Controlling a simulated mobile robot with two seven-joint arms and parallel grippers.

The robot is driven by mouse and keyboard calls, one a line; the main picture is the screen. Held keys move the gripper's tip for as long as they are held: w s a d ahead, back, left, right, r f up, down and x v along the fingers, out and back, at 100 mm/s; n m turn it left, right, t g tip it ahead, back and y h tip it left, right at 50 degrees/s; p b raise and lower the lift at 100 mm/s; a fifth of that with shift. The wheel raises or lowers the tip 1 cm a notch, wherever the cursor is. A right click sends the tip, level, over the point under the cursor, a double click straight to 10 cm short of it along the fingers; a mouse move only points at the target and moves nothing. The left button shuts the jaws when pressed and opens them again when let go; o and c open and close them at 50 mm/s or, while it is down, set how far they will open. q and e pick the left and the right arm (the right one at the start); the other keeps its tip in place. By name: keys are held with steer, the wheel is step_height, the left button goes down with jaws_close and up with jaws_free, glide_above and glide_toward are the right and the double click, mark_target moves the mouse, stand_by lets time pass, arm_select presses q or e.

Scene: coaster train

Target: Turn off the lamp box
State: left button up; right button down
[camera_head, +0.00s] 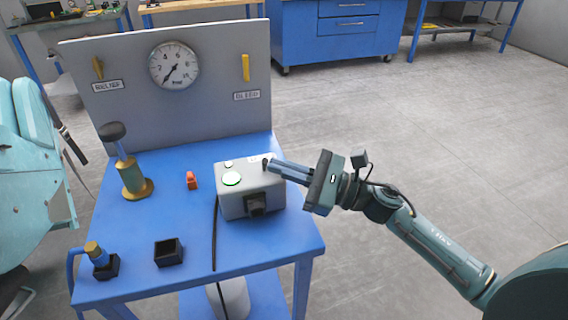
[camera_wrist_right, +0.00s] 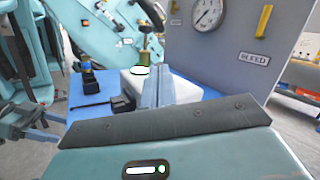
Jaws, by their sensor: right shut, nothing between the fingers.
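The lamp box (camera_head: 236,204) is a light grey box on the blue table, with a glowing green-ringed white lamp on top. A small dark switch (camera_head: 265,162) stands at its back right corner, beside a small label. My right gripper (camera_head: 270,165) is shut and empty, its fingertips at the switch; I cannot tell if they touch it. In the right wrist view the shut fingers (camera_wrist_right: 158,82) hide part of the lamp box (camera_wrist_right: 187,90), and its lit lamp (camera_wrist_right: 139,70) shows to their left.
A grey panel with a gauge (camera_head: 174,65) and yellow handles stands behind. A brass plunger (camera_head: 133,180), red piece (camera_head: 191,180), black open box (camera_head: 169,252) and blue-brass fitting (camera_head: 97,253) share the table (camera_head: 215,285). A black cable (camera_head: 215,235) runs forward.

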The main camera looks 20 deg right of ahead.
stand_by(0.3)
steer(key=shift+r+m+p, duration=0.15)
steer(key=shift+m+p, duration=0.15)
steer(key=shift+p, duration=0.35)
steer(key=shift+w+h, duration=0.1)
steer(key=shift+h, duration=0.2)
